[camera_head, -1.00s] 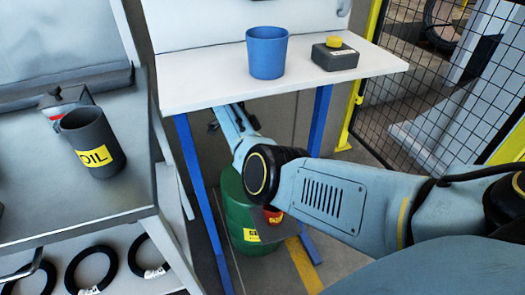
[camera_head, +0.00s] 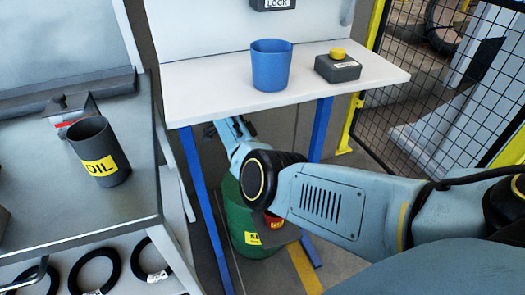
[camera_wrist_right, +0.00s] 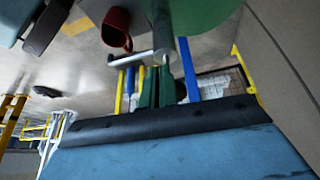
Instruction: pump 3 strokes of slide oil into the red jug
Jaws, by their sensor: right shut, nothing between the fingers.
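The red jug (camera_head: 274,222) is mostly hidden behind my right forearm in the head view, beside the green drum (camera_head: 236,215). In the right wrist view the red jug (camera_wrist_right: 117,28) is at the top, left of the green drum (camera_wrist_right: 210,12). A grey bar with a crosspiece (camera_wrist_right: 128,58), apparently the drum's pump, stands between them in that view. My right gripper (camera_wrist_right: 157,70) is shut and empty, close to this bar; whether it touches the bar I cannot tell. My left gripper is not in view.
A white table (camera_head: 215,88) stands above the drum, its blue legs (camera_head: 203,205) nearby. It bears a blue cup (camera_head: 271,66) and a yellow button box (camera_head: 338,67). A dark OIL mug (camera_head: 99,152) stands on the grey bench at left. A mesh fence (camera_head: 445,70) closes the right.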

